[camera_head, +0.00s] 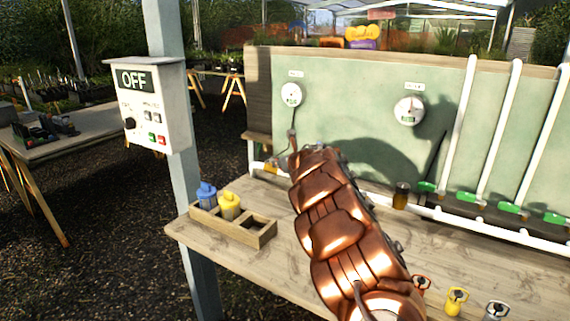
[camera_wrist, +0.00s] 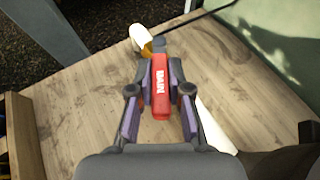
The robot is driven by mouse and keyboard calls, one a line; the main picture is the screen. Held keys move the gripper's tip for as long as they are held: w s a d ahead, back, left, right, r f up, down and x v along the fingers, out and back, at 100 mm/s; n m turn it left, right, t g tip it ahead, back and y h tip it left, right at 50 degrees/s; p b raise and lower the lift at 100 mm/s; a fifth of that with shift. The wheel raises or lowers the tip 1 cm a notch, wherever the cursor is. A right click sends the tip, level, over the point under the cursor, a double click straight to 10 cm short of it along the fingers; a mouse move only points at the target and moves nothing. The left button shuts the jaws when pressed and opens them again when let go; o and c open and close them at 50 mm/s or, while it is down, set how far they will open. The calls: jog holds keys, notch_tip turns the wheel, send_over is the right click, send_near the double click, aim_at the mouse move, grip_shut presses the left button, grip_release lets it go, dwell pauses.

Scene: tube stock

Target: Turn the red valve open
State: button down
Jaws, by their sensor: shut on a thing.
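The red valve handle (camera_wrist: 160,92), lettered MAIN, is in the middle of the wrist view. It points straight up and down the picture, at a slant to the white pipe (camera_wrist: 212,130) under it. A bit of yellowish fitting (camera_wrist: 146,46) shows beyond the handle. My gripper (camera_wrist: 160,78) is shut on the handle, one finger against each side. In the head view my copper-coloured arm reaches to the back left of the bench and hides the handle and most of the gripper.
The wooden bench (camera_head: 228,265) carries a box (camera_head: 262,235) with blue and yellow bottles. Behind stands a green panel (camera_head: 345,110) with two gauges. White pipes with green-handled valves (camera_head: 470,197) stand right. An OFF control box (camera_head: 150,105) hangs on the left post.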

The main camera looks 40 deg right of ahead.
jog(key=shift+w+a+r, duration=0.1)
jog(key=shift+r, duration=0.2)
jog(key=c, duration=1.4)
grip_release()
jog(key=o, duration=0.3)
jog(key=shift+f, duration=0.2)
jog(key=shift+s, duration=0.5)
jog(key=shift+v, duration=5.55)
jog(key=shift+r, duration=0.15)
